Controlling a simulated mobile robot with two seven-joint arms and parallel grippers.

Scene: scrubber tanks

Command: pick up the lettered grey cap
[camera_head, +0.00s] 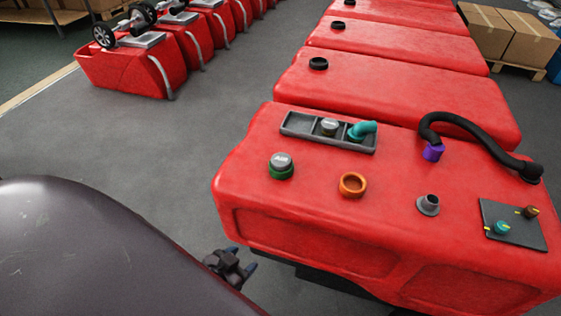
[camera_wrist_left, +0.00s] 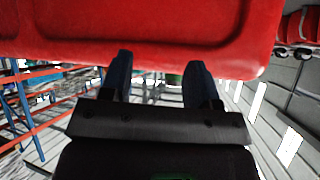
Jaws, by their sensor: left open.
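A grey cap with faint lettering (camera_head: 281,160) sits on a green ring on the near red tank (camera_head: 300,205), at its left. A second grey cap with a marked top (camera_head: 329,126) is in the grey tray (camera_head: 299,127) behind it. I cannot read either cap's letters. My left gripper (camera_head: 244,259) is open and empty, low beside the tank's front left edge, below the caps and apart from them. In the left wrist view its two dark fingers (camera_wrist_left: 158,80) are spread under the tank's red side (camera_wrist_left: 150,25). The right gripper is not in view.
A teal elbow (camera_head: 362,130) lies in the tray. An orange ring (camera_head: 352,185), grey spout (camera_head: 428,204), purple-ended black hose (camera_head: 470,122) and dark plate (camera_head: 514,224) with small fittings are on the tank top. More red tanks stand behind.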

